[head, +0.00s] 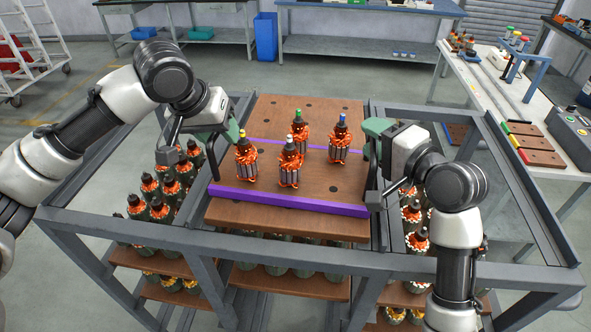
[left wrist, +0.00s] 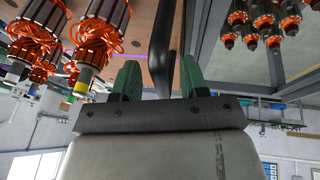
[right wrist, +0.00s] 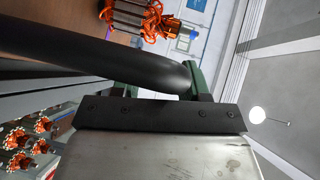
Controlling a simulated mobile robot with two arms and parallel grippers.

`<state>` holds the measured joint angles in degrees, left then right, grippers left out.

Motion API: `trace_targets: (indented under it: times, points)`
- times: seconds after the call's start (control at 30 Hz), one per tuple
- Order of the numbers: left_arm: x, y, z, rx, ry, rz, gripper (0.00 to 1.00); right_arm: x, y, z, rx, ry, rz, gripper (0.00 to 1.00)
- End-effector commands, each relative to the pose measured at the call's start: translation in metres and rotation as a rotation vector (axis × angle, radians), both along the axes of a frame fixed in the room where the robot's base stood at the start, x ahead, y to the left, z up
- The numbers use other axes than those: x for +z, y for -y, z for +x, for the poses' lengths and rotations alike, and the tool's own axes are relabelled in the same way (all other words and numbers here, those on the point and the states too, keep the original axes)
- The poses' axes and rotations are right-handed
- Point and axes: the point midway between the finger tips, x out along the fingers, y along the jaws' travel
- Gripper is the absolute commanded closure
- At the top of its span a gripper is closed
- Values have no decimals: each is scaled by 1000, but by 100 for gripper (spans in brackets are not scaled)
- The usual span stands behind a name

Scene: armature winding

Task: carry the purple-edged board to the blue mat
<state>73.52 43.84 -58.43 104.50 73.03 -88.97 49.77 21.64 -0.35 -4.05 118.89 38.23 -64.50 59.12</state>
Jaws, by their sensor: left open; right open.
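The purple-edged board (head: 290,203) is a brown board on the frame in the head view, carrying several orange-wound armatures, among them a yellow-tipped one (head: 246,160) and a blue-tipped one (head: 341,140). Dark upright handles stand at its left and right ends. My left gripper (head: 222,138) is open at the left handle; in the left wrist view the handle (left wrist: 163,45) shows between its green fingers. My right gripper (head: 377,142) is open at the right handle; in the right wrist view the handle (right wrist: 90,55) crosses between its fingers. I cannot clearly make out the blue mat.
The grey frame (head: 170,236) surrounds the board, with more armatures on lower shelves to both sides. A white bench (head: 490,115) at the right holds small brown boards (head: 535,150) and a blue fixture. A blue-topped table (head: 370,5) stands behind, with floor between.

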Motion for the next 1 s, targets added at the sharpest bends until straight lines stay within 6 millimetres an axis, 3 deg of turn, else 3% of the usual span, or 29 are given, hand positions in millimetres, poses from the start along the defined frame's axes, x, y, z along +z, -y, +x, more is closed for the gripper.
trace_targets:
  times: [0.2, 0.5, 1.0]
  points:
    - [0, 0, 0, 0, 0, 0, 56, 0, 0, 0, 1, 1, 1, 56]
    - [0, 0, 0, 1, 1, 0, 100, 0, 0, 0, 1, 0, 0, 100]
    - [4, -1, 1, 3, 5, 0, 100, 4, 1, 0, -2, 5, 2, 100]
